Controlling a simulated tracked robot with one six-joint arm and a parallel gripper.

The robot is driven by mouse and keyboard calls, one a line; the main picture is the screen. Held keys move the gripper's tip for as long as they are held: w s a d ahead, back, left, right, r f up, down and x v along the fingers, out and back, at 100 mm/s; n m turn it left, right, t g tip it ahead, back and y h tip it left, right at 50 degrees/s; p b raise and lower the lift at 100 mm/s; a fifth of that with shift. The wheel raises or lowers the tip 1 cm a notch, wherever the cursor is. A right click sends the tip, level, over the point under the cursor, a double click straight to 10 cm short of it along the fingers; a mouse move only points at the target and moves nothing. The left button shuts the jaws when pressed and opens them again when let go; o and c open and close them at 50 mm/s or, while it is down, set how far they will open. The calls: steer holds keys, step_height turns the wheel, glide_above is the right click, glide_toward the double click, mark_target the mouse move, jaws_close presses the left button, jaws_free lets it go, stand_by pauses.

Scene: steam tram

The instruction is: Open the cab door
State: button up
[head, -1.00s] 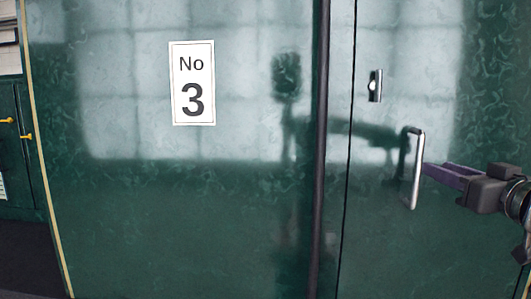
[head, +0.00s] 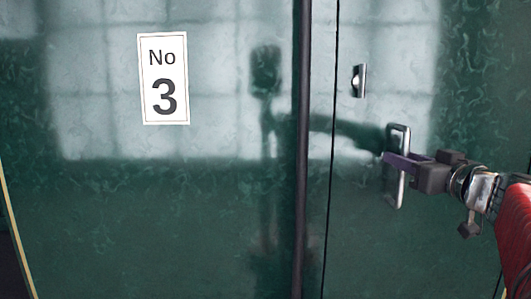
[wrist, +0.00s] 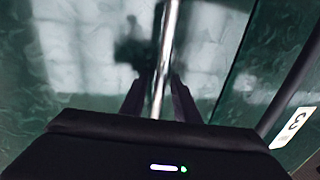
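The cab door (head: 365,235) is a glossy dark green panel at the right of the head view, closed against its frame. Its handle (head: 401,190) is an upright silver bar with bent ends. My gripper (head: 392,158) reaches in from the right, its purple fingers level with the handle's middle. In the wrist view the handle (wrist: 168,35) runs between my two dark fingers, with some gap showing on both sides, so my gripper (wrist: 160,85) is open around the bar. Contact with the bar cannot be made out. A small silver lock fitting (head: 359,81) sits above the handle.
A dark vertical post (head: 303,150) stands left of the door seam. Left of it is a fixed green panel (head: 90,220) with a white "No 3" plate (head: 163,79). A yellow edge strip (head: 15,235) runs down the far left.

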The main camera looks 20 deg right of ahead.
jaws_close()
stand_by(0.3)
steer(key=shift+s+d, duration=0.1)
steer(key=shift+s, duration=0.05)
